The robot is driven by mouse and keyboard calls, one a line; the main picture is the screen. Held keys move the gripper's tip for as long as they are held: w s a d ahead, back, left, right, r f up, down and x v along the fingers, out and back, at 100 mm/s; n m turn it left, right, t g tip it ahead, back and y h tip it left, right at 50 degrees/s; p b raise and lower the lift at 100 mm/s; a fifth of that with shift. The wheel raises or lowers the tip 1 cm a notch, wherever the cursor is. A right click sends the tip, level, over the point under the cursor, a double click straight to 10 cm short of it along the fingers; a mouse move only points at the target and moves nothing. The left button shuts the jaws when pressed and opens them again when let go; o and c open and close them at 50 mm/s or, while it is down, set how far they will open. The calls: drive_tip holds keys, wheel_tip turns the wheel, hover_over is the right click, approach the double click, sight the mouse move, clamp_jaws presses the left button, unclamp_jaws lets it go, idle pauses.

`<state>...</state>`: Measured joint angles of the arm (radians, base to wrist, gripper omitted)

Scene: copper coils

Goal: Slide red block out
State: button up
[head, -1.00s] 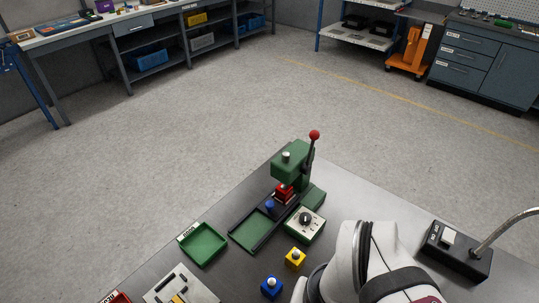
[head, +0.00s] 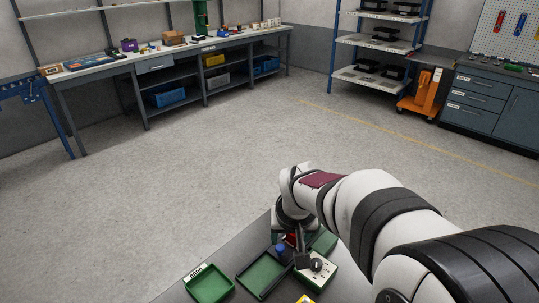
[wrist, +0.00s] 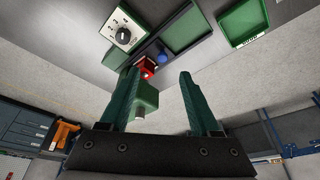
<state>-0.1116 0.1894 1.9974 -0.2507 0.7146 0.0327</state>
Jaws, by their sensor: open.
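The red block (wrist: 148,67) sits at the green press (wrist: 146,97), beside a blue knob (wrist: 163,57) at the end of a dark-railed green track (wrist: 188,28). In the head view only a sliver of the red block (head: 291,238) shows below my wrist, near the blue knob (head: 281,247). My gripper (wrist: 160,74) is open and empty. I cannot tell the depth between fingertips and block. The press and its lever are mostly hidden by my arm in the head view.
A dial box (head: 318,270) stands right of the track (head: 263,274), close to the press. A green tray (head: 209,285) lies left of the track. A yellow block (head: 305,299) shows at the bottom edge. The floor beyond the table is clear.

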sight(280, 248)
drive_tip(key=shift+n+t, duration=0.3)
drive_tip(key=x, duration=0.6)
drive_tip(key=w+x, duration=0.1)
drive_tip(key=x, duration=0.5)
drive_tip(key=w+r+x, duration=0.1)
drive_tip(key=x, duration=0.5)
drive_tip(key=shift+w+a+f, duration=0.1)
drive_tip(key=shift+w+a, duration=0.1)
drive_tip(key=shift+a, duration=0.2)
clamp_jaws()
